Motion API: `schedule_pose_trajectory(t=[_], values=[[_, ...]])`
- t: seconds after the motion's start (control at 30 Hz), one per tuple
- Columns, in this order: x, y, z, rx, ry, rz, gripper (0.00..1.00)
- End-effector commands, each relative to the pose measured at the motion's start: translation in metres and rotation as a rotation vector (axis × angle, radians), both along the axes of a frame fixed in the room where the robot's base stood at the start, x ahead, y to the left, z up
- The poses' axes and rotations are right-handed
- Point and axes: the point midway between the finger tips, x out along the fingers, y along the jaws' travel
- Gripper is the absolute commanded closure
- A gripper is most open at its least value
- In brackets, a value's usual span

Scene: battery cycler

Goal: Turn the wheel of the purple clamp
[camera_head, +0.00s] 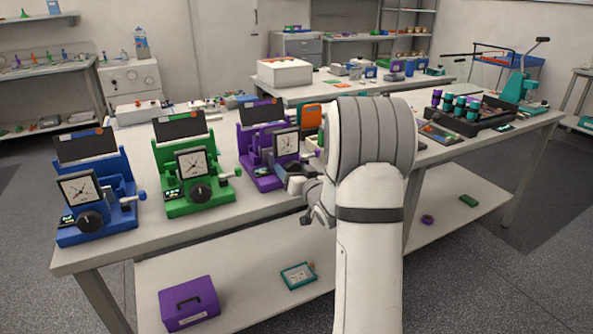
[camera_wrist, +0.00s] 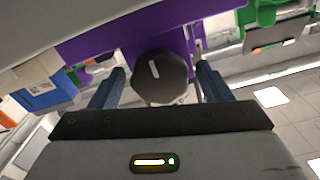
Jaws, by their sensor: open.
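The purple clamp (camera_head: 256,143) stands on the bench, with a dial on its front and a dark panel on top. Its black wheel (camera_wrist: 160,76), with a white mark, faces me in the wrist view. In the head view the wheel is hidden behind my gripper (camera_head: 297,183). In the wrist view my gripper (camera_wrist: 160,82) is open, with one blue-grey finger on each side of the wheel. Gaps show between the fingers and the wheel. Nothing is held. Whether the fingertips reach past the wheel's face I cannot tell.
A green clamp (camera_head: 193,168) and a blue clamp (camera_head: 94,192) of the same kind stand left of the purple one. An orange-faced device (camera_head: 311,117) is close on its right. A dark tray (camera_head: 484,121) with cylinders sits at the bench's right. A purple box (camera_head: 188,303) is on the lower shelf.

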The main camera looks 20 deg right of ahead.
Motion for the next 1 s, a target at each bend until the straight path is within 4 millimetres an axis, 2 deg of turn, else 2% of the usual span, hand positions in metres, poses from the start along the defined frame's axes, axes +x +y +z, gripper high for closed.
schedule_pose_trajectory(t=[0.07,0.57,1.0], values=[[-0.0002,-0.0002,0.0000,0.000,0.000,0.000,0.33],[-0.0007,-0.0008,-0.0001,0.000,0.000,-0.001,0.73],[-0.0005,-0.0011,-0.0009,-0.072,-0.002,-0.001,0.73]])
